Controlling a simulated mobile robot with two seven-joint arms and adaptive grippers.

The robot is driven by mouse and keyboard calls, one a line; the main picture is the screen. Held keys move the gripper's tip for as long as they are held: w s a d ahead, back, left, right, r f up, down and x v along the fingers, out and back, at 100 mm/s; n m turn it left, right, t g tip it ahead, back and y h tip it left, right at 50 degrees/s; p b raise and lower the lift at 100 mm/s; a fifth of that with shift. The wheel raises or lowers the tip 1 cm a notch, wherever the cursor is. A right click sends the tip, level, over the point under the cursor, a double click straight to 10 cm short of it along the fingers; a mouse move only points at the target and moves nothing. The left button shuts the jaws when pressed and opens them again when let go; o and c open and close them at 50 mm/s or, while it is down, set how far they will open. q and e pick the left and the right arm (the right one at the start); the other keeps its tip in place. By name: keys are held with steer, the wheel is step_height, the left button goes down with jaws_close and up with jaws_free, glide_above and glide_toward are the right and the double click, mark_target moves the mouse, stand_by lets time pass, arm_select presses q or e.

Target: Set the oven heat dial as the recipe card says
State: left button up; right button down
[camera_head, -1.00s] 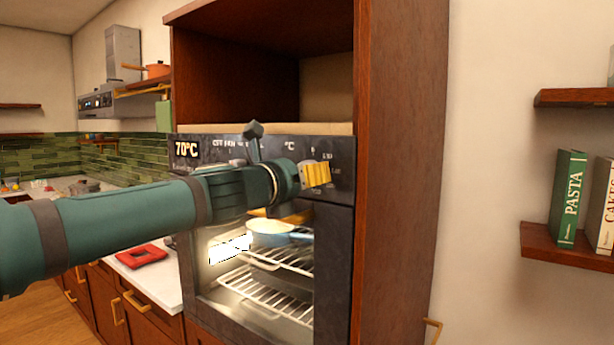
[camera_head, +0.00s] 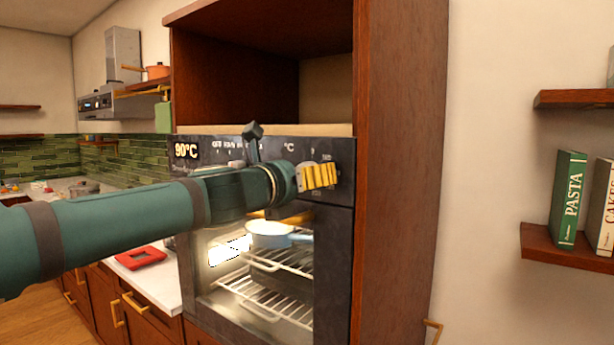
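The built-in oven (camera_head: 334,215) stands in a tall wooden cabinet, its dark control panel (camera_head: 343,150) across the top. The heat dial sits under the °C mark and is hidden behind my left gripper (camera_head: 320,175). That gripper's yellow fingers are at the right part of the panel; whether they are shut on the dial cannot be told. My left arm crosses in front of the oven. My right gripper is not in view. No recipe card can be made out.
A light blue pan (camera_head: 270,233) sits on a rack in the lit oven. The counter (camera_head: 150,283) at left holds a red item (camera_head: 140,257). Books (camera_head: 569,198) stand on a wall shelf at right. The niche above the oven is empty.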

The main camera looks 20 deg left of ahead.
arm_select(q)
steer(key=v, duration=1.1)
steer(key=shift+s, duration=0.4)
steer(key=shift+a, duration=0.1)
